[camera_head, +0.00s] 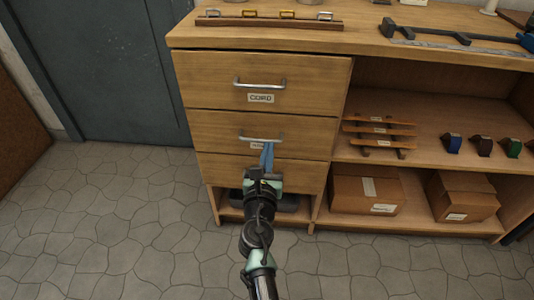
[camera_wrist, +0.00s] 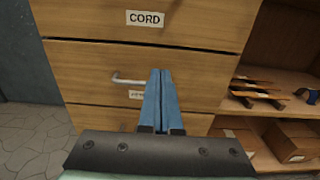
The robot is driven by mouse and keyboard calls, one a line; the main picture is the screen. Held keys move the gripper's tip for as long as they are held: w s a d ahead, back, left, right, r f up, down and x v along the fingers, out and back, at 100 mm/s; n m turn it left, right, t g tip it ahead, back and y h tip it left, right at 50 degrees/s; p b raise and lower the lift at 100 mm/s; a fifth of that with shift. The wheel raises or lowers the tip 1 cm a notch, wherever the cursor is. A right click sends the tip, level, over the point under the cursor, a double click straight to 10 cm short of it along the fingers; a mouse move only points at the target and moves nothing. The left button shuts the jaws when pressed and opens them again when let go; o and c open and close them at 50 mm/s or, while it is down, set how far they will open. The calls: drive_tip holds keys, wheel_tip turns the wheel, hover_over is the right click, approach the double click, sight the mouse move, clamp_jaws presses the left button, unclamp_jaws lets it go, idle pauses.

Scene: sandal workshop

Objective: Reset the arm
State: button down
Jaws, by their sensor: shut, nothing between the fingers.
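My gripper (camera_head: 267,156) has long blue fingers pressed together, with nothing between them. It is in front of the wooden drawer unit, its tips just below the middle drawer's metal handle (camera_head: 261,138) in the head view. In the wrist view my gripper (camera_wrist: 160,100) covers the right part of that handle (camera_wrist: 128,80). I cannot tell whether the fingers touch the handle. My arm reaches up from the bottom of the head view. All the drawers look closed.
The top drawer (camera_head: 220,85) has a CORD label. A bench top (camera_head: 360,42) with tools lies above. The stone floor (camera_head: 130,220) at left is clear.

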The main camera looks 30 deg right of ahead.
drive_tip(key=shift+v, duration=1.25)
drive_tip(key=s+a+r+m+t, duration=0.1)
drive_tip(key=a+r+m+t, duration=0.3)
drive_tip(key=r+m, duration=0.9)
drive_tip(key=a+r+m+t, duration=0.1)
drive_tip(key=a+r+m, duration=0.5)
drive_tip(key=r, duration=1.3)
drive_tip(key=s+a+r+m+t+y, duration=0.45)
drive_tip(key=s+a+r, duration=0.3)
drive_tip(key=r, duration=0.25)
drive_tip(key=s+a+r+m+t+y, duration=0.3)
drive_tip(key=s+a+r+m+y, duration=0.25)
drive_tip(key=s+r, duration=0.3)
wheel_tip(320, 180, up, 34)
drive_tip(key=p, duration=3.3)
drive_tip(key=shift+a+r+p, duration=0.15)
drive_tip(key=shift+a+p, duration=0.15)
drive_tip(key=shift+p, duration=0.1)
drive_tip(key=shift+s, duration=0.1)
